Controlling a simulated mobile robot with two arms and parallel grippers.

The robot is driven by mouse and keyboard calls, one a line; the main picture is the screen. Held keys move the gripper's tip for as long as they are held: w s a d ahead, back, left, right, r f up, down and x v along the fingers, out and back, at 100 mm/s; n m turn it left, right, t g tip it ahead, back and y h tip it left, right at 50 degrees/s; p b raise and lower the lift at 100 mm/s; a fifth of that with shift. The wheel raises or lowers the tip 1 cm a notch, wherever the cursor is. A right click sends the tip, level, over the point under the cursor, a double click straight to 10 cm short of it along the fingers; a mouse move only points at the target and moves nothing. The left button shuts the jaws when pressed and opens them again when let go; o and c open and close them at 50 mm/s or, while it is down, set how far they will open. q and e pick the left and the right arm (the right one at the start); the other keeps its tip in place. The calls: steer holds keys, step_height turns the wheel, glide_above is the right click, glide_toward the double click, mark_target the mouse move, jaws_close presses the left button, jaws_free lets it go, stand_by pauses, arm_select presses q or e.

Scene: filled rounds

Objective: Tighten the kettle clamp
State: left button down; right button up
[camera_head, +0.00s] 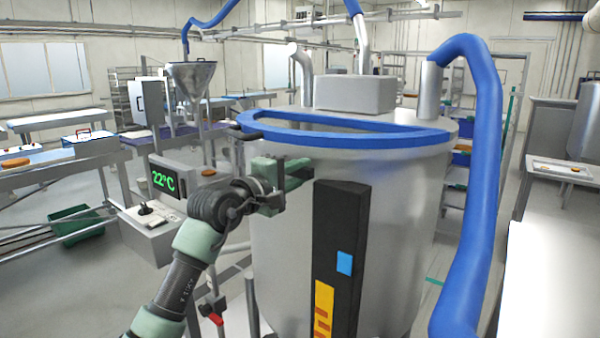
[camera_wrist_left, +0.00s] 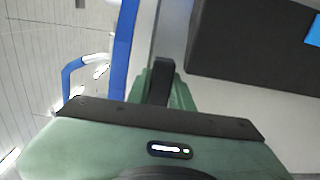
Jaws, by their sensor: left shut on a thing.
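The kettle (camera_head: 285,235) is a large steel vessel with a blue rim (camera_head: 345,139) in the middle of the head view. My left gripper (camera_head: 298,172) reaches in from the left, at the kettle's side just below the rim. In the left wrist view its green fingers (camera_wrist_left: 172,92) are shut on a short dark bar, which looks like the handle of the kettle clamp (camera_wrist_left: 160,80). The rest of the clamp is hidden behind the gripper in the head view. My right gripper is not in view.
A black panel (camera_head: 342,215) with blue and yellow patches stands on the kettle front, right beside the gripper. A thick blue hose (camera_head: 486,130) hangs at the right.

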arm_select(q)
steer(key=shift+n, duration=0.3)
steer(key=n, duration=0.1)
steer(key=r+n+b, duration=0.1)
steer(key=n, duration=0.1)
steer(key=shift+w+a+r, duration=0.15)
steer(key=shift+r, duration=0.1)
steer(key=shift+w+a+r+n+b, duration=0.15)
steer(key=shift+r+n+b, duration=0.2)
steer(key=shift+n, duration=0.5)
steer(key=shift+w+a+r+n+b, duration=0.1)
steer(key=shift+r+n+b, duration=0.2)
steer(key=shift+n, duration=0.55)
steer(key=c, duration=1.2)
jaws_free()
steer(key=shift+r, duration=0.1)
steer(key=shift+c, duration=0.2)
steer(key=shift+s, duration=0.1)
